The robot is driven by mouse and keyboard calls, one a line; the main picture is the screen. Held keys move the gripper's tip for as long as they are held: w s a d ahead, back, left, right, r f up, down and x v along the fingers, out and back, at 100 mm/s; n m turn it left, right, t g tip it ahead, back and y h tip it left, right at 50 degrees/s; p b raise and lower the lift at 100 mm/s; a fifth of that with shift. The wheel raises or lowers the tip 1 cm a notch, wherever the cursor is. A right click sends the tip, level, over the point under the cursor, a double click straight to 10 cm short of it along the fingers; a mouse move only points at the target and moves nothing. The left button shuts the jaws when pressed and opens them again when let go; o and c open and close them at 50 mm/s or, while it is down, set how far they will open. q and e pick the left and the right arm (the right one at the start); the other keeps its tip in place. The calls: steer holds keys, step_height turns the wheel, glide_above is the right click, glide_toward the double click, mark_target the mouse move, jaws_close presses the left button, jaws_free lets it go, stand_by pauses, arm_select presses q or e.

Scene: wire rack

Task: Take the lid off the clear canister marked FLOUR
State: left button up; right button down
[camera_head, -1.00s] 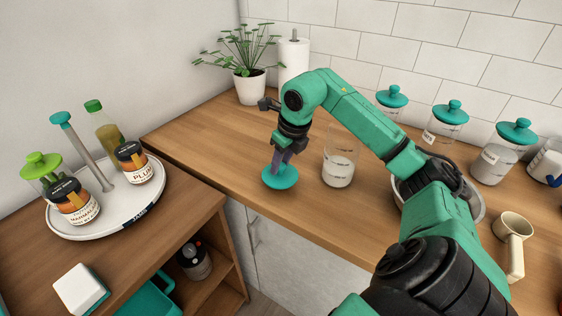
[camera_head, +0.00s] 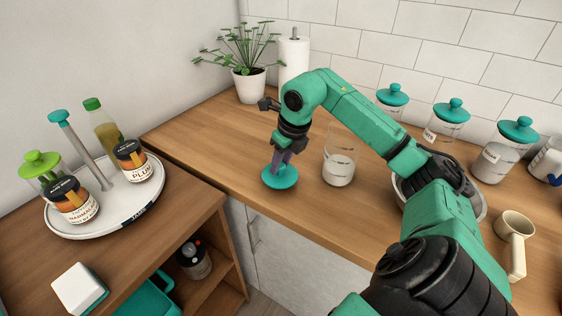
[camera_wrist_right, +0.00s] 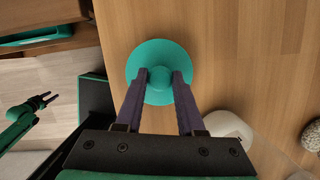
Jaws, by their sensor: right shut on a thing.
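My right gripper (camera_head: 278,163) is shut on the knob of a round teal lid (camera_head: 280,178). The lid is at the front of the wooden counter, on it or just above it; I cannot tell which. In the right wrist view the two fingers sit on either side of the knob of the lid (camera_wrist_right: 159,58). A clear canister (camera_head: 340,165) with white contents stands uncovered to the right of the lid, apart from it. Its marking is not readable. My left gripper (camera_wrist_right: 49,100) shows small in the right wrist view, with its fingers apart and empty.
Several teal-lidded canisters (camera_head: 446,120) stand along the tiled wall. A mug (camera_head: 513,240) is at the right. A plant (camera_head: 249,85) and paper roll (camera_head: 294,62) stand at the back. A white turntable (camera_head: 108,215) holds jars at the left. The counter left of the lid is clear.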

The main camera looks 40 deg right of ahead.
steer(key=shift+f+b, duration=0.55)
steer(key=shift+f, duration=0.2)
steer(key=shift+c, duration=2.2)
jaws_free()
steer(key=shift+r, duration=0.1)
steer(key=p+v, duration=0.2)
steer(key=v, duration=1.2)
steer(key=shift+r, duration=0.2)
steer(key=shift+s+f, duration=0.1)
steer(key=shift+s, duration=0.1)
